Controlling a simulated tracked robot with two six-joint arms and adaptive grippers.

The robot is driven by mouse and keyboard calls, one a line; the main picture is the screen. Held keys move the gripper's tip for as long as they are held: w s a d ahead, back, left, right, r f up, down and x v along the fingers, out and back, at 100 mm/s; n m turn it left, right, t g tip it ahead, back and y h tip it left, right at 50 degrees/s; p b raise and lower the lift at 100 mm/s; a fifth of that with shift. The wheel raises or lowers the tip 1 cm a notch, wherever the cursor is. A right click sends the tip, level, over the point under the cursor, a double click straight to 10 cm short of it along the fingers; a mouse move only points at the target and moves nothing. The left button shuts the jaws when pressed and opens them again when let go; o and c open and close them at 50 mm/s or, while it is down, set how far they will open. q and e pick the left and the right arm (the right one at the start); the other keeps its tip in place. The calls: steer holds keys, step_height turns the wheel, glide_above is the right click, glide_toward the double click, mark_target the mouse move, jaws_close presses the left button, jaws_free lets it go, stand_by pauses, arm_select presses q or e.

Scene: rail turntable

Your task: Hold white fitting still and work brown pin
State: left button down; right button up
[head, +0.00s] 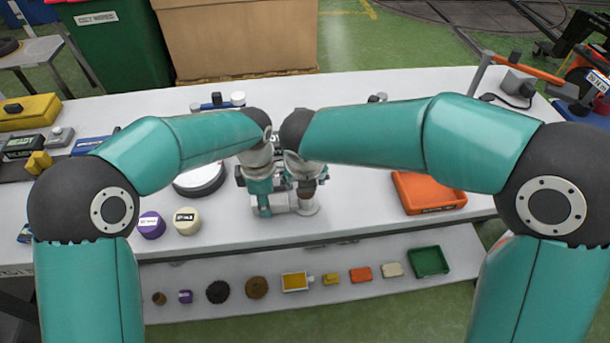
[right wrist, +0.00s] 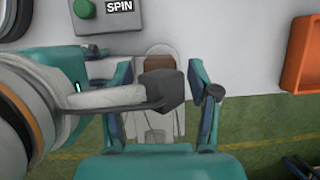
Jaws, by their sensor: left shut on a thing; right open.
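The white fitting (head: 307,208) lies near the front edge of the white table, with a rounded right end. My left gripper (head: 262,208) is shut on its left part. The brown pin (head: 308,192) stands at the rounded end, partly hidden by my right gripper (head: 305,182). In the right wrist view, my right gripper (right wrist: 160,72) is open, with a finger on each side of the brown pin (right wrist: 160,65) and apart from it. A dark block on a pale bar covers part of the pin and fitting there. Whether the pin is seated cannot be told.
An orange tray (head: 428,193) stands to the right and a round white-topped disc (head: 199,178) to the left. A purple cap (head: 151,225) and a cream cap (head: 187,221) sit front left. A lower shelf (head: 210,312) holds several small parts.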

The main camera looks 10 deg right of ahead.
jaws_close()
steer(key=c, duration=0.7)
jaws_free()
steer(key=shift+c, duration=0.2)
jaws_close()
steer(key=shift+r, duration=0.1)
steer(key=shift+a+r, duration=0.1)
steer(key=shift+r, duration=0.6)
